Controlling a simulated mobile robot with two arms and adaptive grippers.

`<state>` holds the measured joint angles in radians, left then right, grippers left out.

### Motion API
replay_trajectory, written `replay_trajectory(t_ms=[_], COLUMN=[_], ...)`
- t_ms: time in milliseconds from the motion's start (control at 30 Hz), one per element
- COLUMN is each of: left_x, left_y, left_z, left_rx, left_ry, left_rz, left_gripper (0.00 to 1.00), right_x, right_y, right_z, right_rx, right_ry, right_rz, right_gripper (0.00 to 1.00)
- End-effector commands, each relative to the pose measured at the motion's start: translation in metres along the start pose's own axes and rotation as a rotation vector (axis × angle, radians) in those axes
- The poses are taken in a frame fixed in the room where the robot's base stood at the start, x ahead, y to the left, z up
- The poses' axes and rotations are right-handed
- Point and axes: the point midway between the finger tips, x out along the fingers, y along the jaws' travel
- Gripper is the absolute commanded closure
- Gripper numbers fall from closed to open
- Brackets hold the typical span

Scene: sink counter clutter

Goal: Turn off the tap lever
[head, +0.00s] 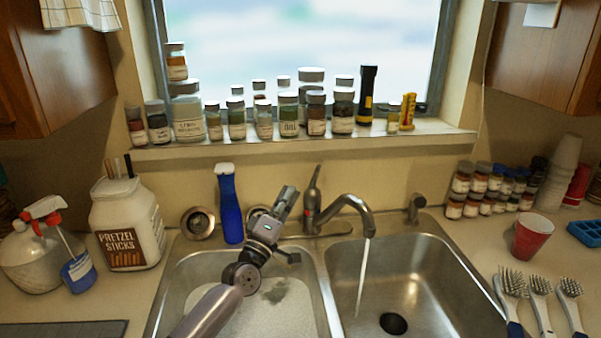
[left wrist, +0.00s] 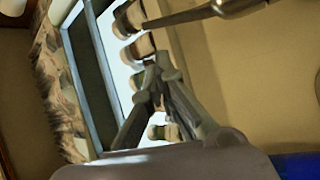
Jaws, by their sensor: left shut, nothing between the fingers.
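The tap (head: 345,205) is chrome, and a thin stream of water (head: 361,270) runs from its spout into the right basin. Its tap lever (head: 313,188) stands upright at the left of the spout. My left gripper (head: 291,191) is over the back of the left basin, just left of the lever, its fingers shut and empty. In the head view I see a small gap between them. In the left wrist view the closed fingers (left wrist: 158,75) point up the picture, and the tapered metal lever (left wrist: 225,8) crosses the top, apart from them. My right gripper is not in view.
A blue bottle (head: 230,205) stands left of my gripper, behind the left basin. Spice jars (head: 289,116) and a flashlight (head: 366,95) line the window sill. A red cup (head: 531,236) and several brushes (head: 540,290) are at the right. The right basin (head: 430,270) is empty but for water.

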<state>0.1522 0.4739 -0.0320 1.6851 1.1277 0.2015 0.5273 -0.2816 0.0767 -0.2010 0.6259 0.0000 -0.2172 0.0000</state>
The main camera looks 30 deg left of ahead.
Motion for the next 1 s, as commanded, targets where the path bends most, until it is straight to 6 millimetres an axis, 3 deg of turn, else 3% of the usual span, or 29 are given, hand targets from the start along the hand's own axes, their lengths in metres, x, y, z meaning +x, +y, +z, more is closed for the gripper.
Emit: replay_trajectory(t_ms=[100, 233, 500, 700, 1000], left_x=[0.014, 0.038, 0.081, 0.096, 0.097], left_y=[0.001, 0.001, 0.0, 0.0, 0.0], left_z=[-0.001, -0.001, 0.0, 0.0, 0.0], left_rx=[-0.001, -0.002, -0.002, -0.001, -0.001], left_ry=[0.005, 0.005, 0.002, 0.001, 0.0], left_rz=[0.004, 0.004, 0.003, 0.001, 0.0], left_gripper=[1.0, 1.0, 1.0, 1.0, 1.0], right_x=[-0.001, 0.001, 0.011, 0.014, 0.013], right_y=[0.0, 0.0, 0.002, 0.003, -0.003], right_z=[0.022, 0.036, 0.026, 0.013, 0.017], right_rx=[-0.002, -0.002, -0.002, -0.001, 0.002], right_ry=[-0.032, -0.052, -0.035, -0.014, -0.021], right_rz=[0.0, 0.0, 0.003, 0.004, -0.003], right_gripper=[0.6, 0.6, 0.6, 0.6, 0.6])
